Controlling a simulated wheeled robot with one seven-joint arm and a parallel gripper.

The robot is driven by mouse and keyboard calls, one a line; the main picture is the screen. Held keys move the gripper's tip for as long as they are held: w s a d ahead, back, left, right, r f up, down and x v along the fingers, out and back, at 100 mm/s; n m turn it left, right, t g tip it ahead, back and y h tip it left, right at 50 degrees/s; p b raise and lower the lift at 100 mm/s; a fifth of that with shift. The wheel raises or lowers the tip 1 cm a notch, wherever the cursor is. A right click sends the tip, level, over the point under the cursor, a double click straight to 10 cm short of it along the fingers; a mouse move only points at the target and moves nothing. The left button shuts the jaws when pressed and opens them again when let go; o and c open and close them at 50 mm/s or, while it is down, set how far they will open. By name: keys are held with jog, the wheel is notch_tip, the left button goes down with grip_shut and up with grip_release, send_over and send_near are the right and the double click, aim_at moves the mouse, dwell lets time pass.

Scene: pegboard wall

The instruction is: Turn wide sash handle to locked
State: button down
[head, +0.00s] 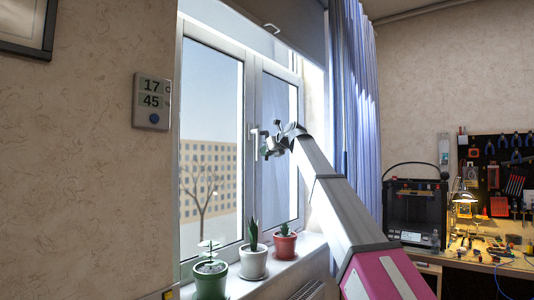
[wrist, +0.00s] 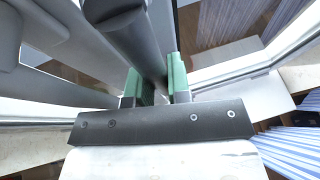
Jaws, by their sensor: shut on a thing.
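The window has a wider left sash (head: 211,145) and a narrower right sash (head: 277,160); both look closed in their frames. A pale handle (head: 255,146) shows at the middle stile between the panes, partly hidden by my gripper (head: 265,146). In the wrist view, the green fingertips of my gripper (wrist: 159,84) stand on either side of a dark grey handle bar (wrist: 134,42) and are shut on it. The bar runs up and left out of the picture. Its exact angle is hard to tell in the head view.
Potted plants stand on the sill: a green pot (head: 210,281), a white pot (head: 253,263) and a red pot (head: 285,245), below my arm. A blue curtain (head: 357,110) hangs at the right. A workbench (head: 480,262) stands farther right.

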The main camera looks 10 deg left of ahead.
jog(key=c, duration=1.1)
grip_release()
jog(key=shift+s, duration=0.1)
jog(key=v, duration=1)
jog(key=shift+s+d+r, duration=0.1)
jog(key=shift+s+d, duration=0.1)
jog(key=shift+d, duration=0.1)
